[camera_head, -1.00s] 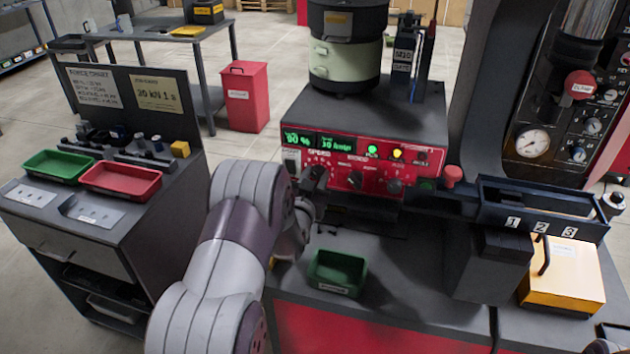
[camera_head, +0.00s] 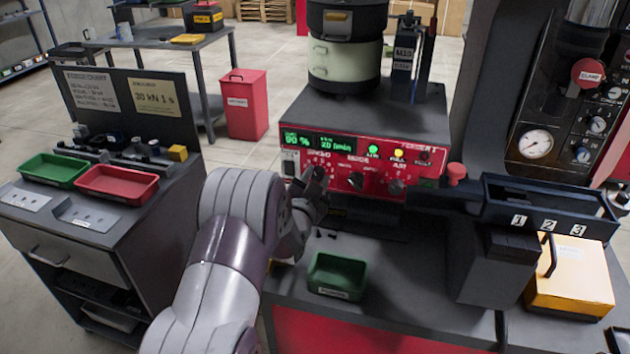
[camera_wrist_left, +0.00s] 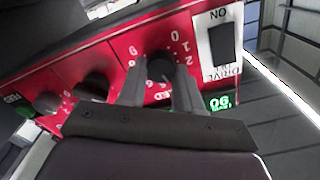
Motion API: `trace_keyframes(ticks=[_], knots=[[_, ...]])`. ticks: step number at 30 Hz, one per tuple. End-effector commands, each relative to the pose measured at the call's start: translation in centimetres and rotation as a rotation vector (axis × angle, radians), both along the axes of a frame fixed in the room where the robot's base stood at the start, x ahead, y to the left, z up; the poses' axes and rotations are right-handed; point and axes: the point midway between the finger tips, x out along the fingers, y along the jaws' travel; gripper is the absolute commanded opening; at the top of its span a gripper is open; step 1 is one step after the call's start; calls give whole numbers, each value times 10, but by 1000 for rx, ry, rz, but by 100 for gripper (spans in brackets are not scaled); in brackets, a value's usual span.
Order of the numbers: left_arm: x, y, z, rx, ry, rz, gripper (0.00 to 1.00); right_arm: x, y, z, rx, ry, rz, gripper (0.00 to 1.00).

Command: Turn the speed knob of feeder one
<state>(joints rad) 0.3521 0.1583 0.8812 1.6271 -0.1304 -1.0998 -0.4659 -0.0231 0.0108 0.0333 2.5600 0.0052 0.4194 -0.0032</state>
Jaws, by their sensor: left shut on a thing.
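The red feeder panel (camera_head: 382,184) carries the speed knob at its left end, below the green displays. In the left wrist view the speed knob (camera_wrist_left: 160,67) is a dark round knob in a ring of white numbers on the panel. My left gripper (camera_head: 319,176) is at the knob, and in the left wrist view its two fingers stand on either side of it, shut on it. My gripper hides most of the knob in the head view. The display (camera_head: 302,141) reads 90 %. My right gripper does not show.
The mode knob (camera_head: 355,180) and another black knob (camera_head: 395,187) sit right of the speed knob. The drive switch (camera_wrist_left: 222,45) is beside it. A green tray (camera_head: 337,275) stands on the bench below. A dark chute (camera_head: 545,208) juts out at the right.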

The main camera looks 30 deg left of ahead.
Motion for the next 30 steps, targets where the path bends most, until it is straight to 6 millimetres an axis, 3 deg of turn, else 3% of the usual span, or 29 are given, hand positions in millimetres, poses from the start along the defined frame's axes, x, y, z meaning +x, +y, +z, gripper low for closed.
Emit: trace_keyframes(ticks=[5,6,8,9,20,23,30], knots=[[0,0,-1,-1,2,0,4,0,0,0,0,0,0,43],[0,0,-1,-1,2,0,37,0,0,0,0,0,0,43],[0,0,-1,-1,2,0,57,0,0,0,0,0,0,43],[0,0,-1,-1,2,0,60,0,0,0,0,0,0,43],[-8,-2,0,-1,1,1,60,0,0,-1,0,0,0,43],[-26,-6,-1,-1,1,1,60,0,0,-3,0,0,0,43],[-89,-21,-1,-1,1,1,60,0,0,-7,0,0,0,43]])
